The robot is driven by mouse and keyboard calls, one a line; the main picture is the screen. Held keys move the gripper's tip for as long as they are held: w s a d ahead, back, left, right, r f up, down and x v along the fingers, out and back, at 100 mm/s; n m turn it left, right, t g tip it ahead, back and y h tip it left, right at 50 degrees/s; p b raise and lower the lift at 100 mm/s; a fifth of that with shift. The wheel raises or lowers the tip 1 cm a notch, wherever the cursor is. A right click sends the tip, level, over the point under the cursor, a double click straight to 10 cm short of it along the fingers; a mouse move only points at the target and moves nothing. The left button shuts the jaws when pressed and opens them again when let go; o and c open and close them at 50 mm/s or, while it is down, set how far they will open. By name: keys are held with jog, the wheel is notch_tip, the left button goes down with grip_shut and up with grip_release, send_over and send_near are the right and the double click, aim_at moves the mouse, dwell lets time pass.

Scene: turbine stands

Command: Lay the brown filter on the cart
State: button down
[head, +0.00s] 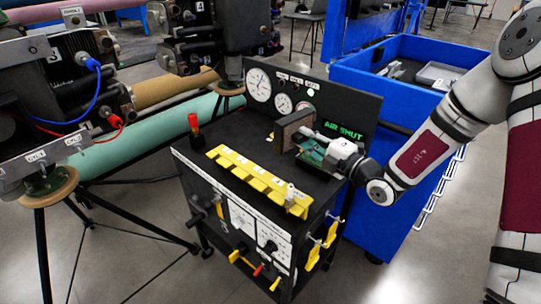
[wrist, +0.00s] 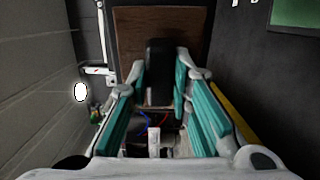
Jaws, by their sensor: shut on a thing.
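The brown filter (head: 296,127) is a flat square block with a dark edge, held upright above the back part of the black cart (head: 232,137), in front of its gauge panel. I cannot tell whether its lower edge touches the cart top. In the wrist view the brown face of the filter (wrist: 133,32) fills the upper middle, with a black grip part (wrist: 158,72) in front of it. My gripper (head: 309,147) reaches in from the right and is shut on this black part; its teal-padded fingers (wrist: 160,80) lie on both sides of it.
A yellow slotted rack (head: 258,180) runs along the cart's front top edge. A red-topped knob (head: 194,123) stands at the left. The gauge panel (head: 283,84) with a green "AIR SHUT" display rises behind. A blue bin cart (head: 385,95) stands at the right. Turbine stands fill the left.

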aim_at(297, 135)
jog(key=w+a+g+b, duration=0.1)
jog(key=w+a+n+g+y+b, duration=0.1)
jog(key=b, duration=0.1)
jog(key=shift+a+f+n+y, duration=0.2)
jog(key=shift+a+n+y, duration=0.1)
jog(key=shift+a, duration=0.05)
jog(key=shift+f+b, duration=0.1)
jog(key=shift+b, duration=0.3)
notch_tip(297, 135, down, 10)
jog(key=shift+a+r+b, duration=0.1)
jog(key=shift+r+b, duration=0.05)
jog(key=shift+b, duration=0.9)
jog(key=shift+s+r, duration=0.1)
jog(key=c, duration=1.5)
grip_release()
jog(key=shift+o, duration=0.2)
